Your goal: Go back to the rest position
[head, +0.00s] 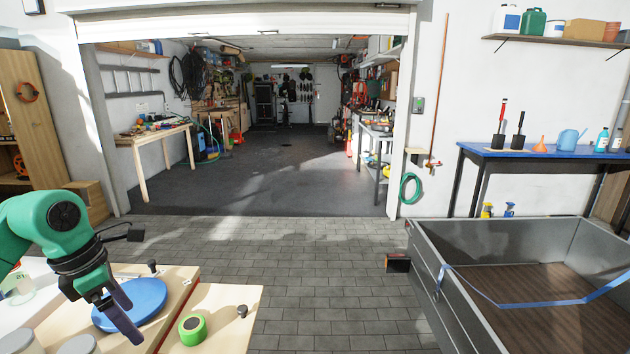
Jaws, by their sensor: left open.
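My left gripper (124,316) hangs over the workbench (232,298) at the lower left, on a green and black arm. Its dark fingers point down in front of a round blue disc (147,296) and hide part of it. The gripper is open, and I see nothing held in it. I cannot tell whether the fingertips touch the disc. My right gripper is out of view.
A green tape roll (192,330) and a small dark knob (242,311) lie right of the gripper. Pale round lids (78,345) stand at the front left. A grey trailer bed (428,262) is at the right. Paved floor (320,290) between is mostly clear.

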